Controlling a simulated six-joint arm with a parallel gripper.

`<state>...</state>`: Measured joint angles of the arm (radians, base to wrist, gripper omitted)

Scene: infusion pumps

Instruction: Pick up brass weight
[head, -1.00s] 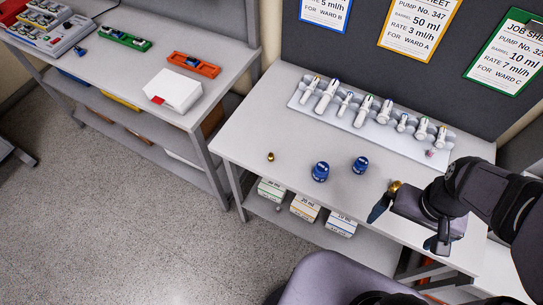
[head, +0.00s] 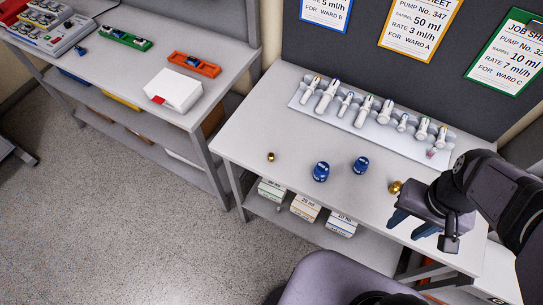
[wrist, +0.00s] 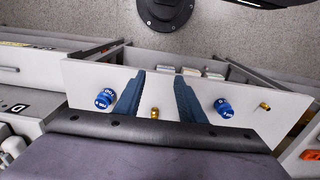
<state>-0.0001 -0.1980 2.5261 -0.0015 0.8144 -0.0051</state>
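Two brass-coloured weights show in the head view. A larger one (head: 395,187) is at the right of the table, beside my gripper. A small one (head: 271,157) stands alone near the table's left front. My gripper (head: 403,230) is open and empty, with dark blue fingers pointing toward the table's front edge. In the wrist view the two fingers (wrist: 158,80) are apart. One brass weight (wrist: 155,113) appears between them in the picture, with a gap to each side. The other brass weight (wrist: 263,106) is at the right.
Two blue weights (head: 320,171) (head: 360,165) stand between the brass ones in the head view. A rack of syringes (head: 370,115) runs along the back of the table (head: 240,140). Labelled boxes (head: 305,208) sit on the shelf below. The front left tabletop is mostly clear.

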